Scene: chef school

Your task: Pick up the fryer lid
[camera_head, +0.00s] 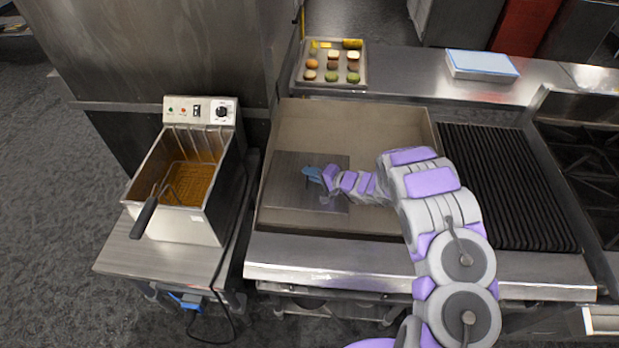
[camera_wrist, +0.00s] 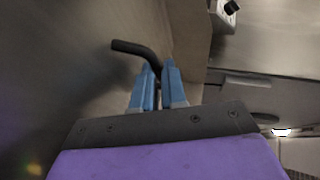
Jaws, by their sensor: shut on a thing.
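The fryer lid (camera_head: 285,192) is a flat, dark grey metal plate over the left part of the flat griddle. I cannot tell whether it rests on the griddle or is slightly raised. My gripper (camera_head: 314,174) is over the lid's middle, with blue fingers pointing left. In the wrist view my gripper (camera_wrist: 158,70) is shut on the lid's dark bent handle (camera_wrist: 135,47), whose free end sticks out beyond the fingertips. The lid's metal face (camera_wrist: 60,80) fills the left of that view. The fryer (camera_head: 205,228) stands open at the left, with a basket in it.
The griddle (camera_head: 360,118) has raised walls around the lid. A ribbed grill (camera_head: 505,185) lies to the right. A tray of food (camera_head: 300,80) and a blue-white box (camera_head: 482,66) stand behind. The fryer basket's black handle (camera_head: 146,215) sticks out towards the front.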

